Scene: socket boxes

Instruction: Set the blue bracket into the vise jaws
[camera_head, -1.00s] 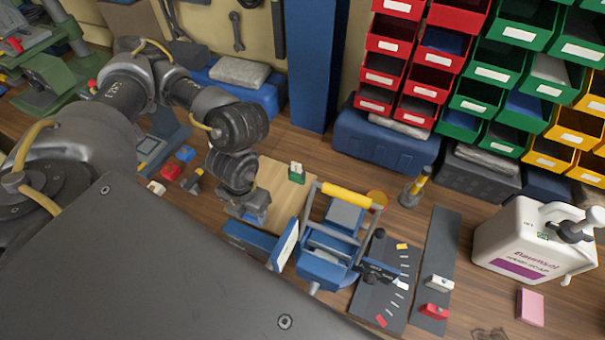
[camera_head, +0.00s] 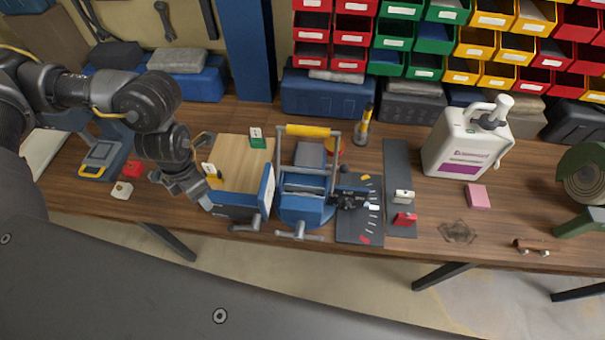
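My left gripper (camera_head: 203,201) points down at the front left corner of the wooden board (camera_head: 238,157). It is close to the left end of a blue angled piece with a pale upright plate (camera_head: 267,190), which may be the blue bracket. I cannot tell whether they touch. The fingers are small and partly hidden, so their opening is unclear. Right of this piece stands a blue vise-like device (camera_head: 303,207) with a yellow-gripped handle and a grey T-bar at its front. I see nothing clearly set between its jaws. My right gripper is out of view.
A dark plate with marks (camera_head: 358,225) and a grey strip (camera_head: 398,160) with red and white pieces lie right of the device. A white jug (camera_head: 462,145), pink block (camera_head: 477,196) and bins (camera_head: 410,35) stand farther right and behind. The right front bench has free room.

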